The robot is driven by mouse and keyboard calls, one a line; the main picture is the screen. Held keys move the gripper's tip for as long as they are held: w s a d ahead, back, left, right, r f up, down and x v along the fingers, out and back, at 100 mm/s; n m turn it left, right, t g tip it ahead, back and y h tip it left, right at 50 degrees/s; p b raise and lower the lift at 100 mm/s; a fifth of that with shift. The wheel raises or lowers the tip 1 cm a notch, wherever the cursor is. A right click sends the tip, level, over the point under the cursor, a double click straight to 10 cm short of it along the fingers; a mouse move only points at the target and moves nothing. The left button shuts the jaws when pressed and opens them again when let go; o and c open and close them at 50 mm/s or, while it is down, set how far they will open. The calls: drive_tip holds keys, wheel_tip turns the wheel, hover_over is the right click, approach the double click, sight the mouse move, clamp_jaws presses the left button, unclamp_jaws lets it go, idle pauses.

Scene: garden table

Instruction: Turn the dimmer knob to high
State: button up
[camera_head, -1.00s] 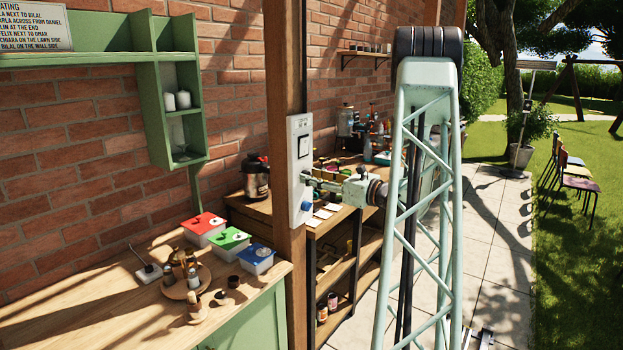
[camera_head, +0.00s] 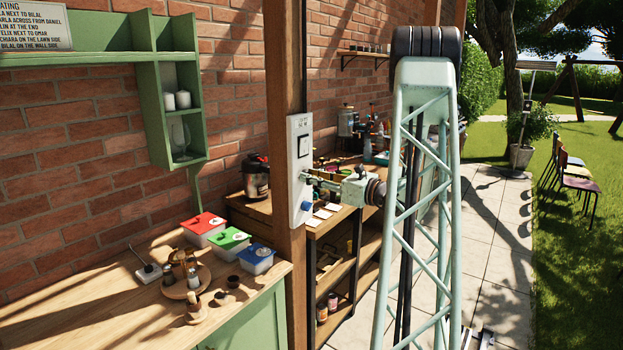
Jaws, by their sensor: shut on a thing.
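A white switch panel (camera_head: 293,150) is fixed upright on the wooden post, with a rocker switch (camera_head: 304,145) in its upper part and a blue knob (camera_head: 307,206) low down. My gripper (camera_head: 309,178) reaches in from the right and meets the panel at mid-height, above the blue knob. Its fingers are shut on a small knob there, which I take to be the dimmer knob. The fingers hide most of it, and its marks and setting are too small to read.
The wooden post (camera_head: 286,75) carries the panel. Left of it, a worktop (camera_head: 75,305) holds red, green and blue lidded boxes and small wooden items. Behind the post, a shelf unit (camera_head: 340,265) bears a dark flask (camera_head: 256,178) and bottles.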

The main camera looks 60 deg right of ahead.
drive_tip(key=shift+n+b, duration=0.7)
drive_tip(key=shift+b, duration=0.15)
drive_tip(key=o, duration=0.8)
drive_tip(key=shift+o, duration=0.2)
drive_tip(key=shift+s, duration=0.2)
drive_tip(key=s, duration=1.1)
drive_tip(key=shift+s+a, duration=0.15)
drive_tip(key=shift+s, duration=0.2)
